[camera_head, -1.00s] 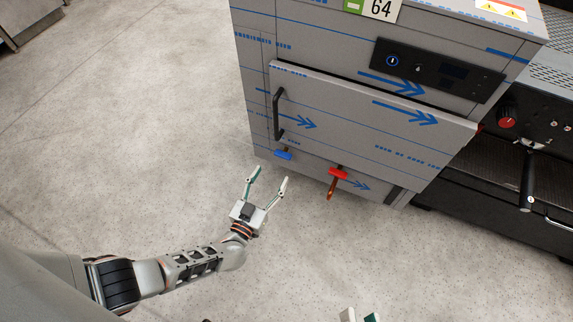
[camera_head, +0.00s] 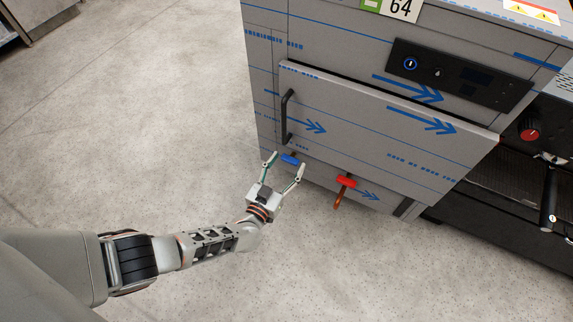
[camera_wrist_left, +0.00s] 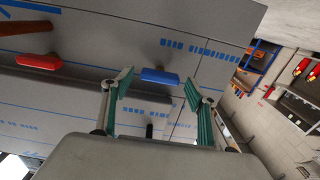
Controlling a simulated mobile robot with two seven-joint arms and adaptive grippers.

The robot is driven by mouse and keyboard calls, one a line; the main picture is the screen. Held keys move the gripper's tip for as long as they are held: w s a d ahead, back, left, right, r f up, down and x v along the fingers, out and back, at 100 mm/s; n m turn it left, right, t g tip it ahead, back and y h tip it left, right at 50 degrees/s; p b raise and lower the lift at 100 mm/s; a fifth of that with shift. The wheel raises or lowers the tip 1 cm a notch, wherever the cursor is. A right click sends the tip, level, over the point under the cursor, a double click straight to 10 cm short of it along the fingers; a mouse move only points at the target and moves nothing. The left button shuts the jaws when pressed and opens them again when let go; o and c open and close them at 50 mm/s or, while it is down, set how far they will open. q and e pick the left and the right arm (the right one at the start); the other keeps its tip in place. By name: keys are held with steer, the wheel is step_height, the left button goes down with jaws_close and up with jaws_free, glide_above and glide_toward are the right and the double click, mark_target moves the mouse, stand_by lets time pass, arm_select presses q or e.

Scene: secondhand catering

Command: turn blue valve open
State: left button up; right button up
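The blue valve (camera_head: 290,160) is a small blue handle low on the front of the grey machine (camera_head: 350,120). My left gripper (camera_head: 285,162) is open, with its fingertips near the blue valve in the head view. In the left wrist view the blue valve (camera_wrist_left: 160,76) shows between and beyond the two open fingers (camera_wrist_left: 158,85), and I see no clear contact. The handle lies about level across the gap there. My right gripper cannot be made out in the head view now.
A red valve (camera_head: 346,182) on a copper-coloured pipe sits to the right of the blue one. A black door handle (camera_head: 287,117) sticks out above the blue valve. A dark machine (camera_head: 500,180) with a red knob stands at right. The floor (camera_head: 150,130) at left is clear.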

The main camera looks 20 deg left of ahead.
arm_select(q)
steer(key=c, duration=1)
steer(key=shift+c, duration=0.2)
steer(key=shift+n, duration=0.3)
steer(key=n, duration=0.3)
steer(key=shift+a+n, duration=0.1)
steer(key=shift+n, duration=0.3)
steer(key=n, duration=0.9)
steer(key=shift+f, duration=0.1)
steer(key=n, duration=0.4)
steer(key=shift+a, duration=0.1)
steer(key=shift+n, duration=0.4)
steer(key=o, duration=1.1)
